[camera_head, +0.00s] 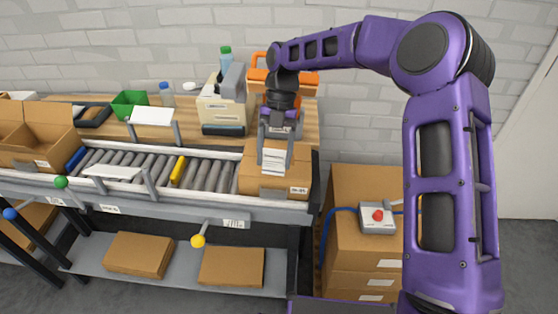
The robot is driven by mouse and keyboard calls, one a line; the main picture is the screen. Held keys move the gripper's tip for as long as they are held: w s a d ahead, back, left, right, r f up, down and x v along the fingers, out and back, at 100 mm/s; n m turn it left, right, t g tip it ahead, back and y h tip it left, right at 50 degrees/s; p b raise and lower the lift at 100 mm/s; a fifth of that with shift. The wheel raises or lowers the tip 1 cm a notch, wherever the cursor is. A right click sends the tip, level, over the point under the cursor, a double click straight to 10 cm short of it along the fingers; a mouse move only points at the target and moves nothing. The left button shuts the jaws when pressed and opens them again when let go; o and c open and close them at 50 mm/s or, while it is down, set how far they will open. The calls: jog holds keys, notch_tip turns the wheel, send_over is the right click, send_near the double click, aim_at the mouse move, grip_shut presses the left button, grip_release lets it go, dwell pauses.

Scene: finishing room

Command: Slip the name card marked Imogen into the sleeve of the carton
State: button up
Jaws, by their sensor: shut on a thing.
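A closed brown carton (248,181) sits at the right end of the roller conveyor. My gripper (277,138) is above it, pointing down, shut on a white card (273,160). The card stands roughly upright in front of the carton's top, with small dark print too small to read, so I cannot tell the name. A grey plate-like piece (272,192) shows on the carton's front below the card; it may be the sleeve. I cannot tell whether the card's lower edge is inside it or only in front of it.
An open carton (40,134) stands at the conveyor's left end. White panels on posts (152,116) rise along the conveyor (135,167). A beige machine (221,108), a green bin (129,103) and bottles stand behind. Stacked boxes with a red button box (377,217) are at right.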

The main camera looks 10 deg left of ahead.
aim_at(275, 173)
jog(key=shift+w+d+r+n, duration=0.15)
jog(key=shift+w+r+n, duration=0.05)
jog(key=shift+n, duration=0.2)
jog(key=shift+f, duration=0.1)
jog(key=shift+f, duration=0.1)
jog(key=shift+f+b, duration=0.85)
jog(key=shift+f, duration=2.25)
jog(key=o, duration=1.4)
jog(key=shift+r, duration=0.2)
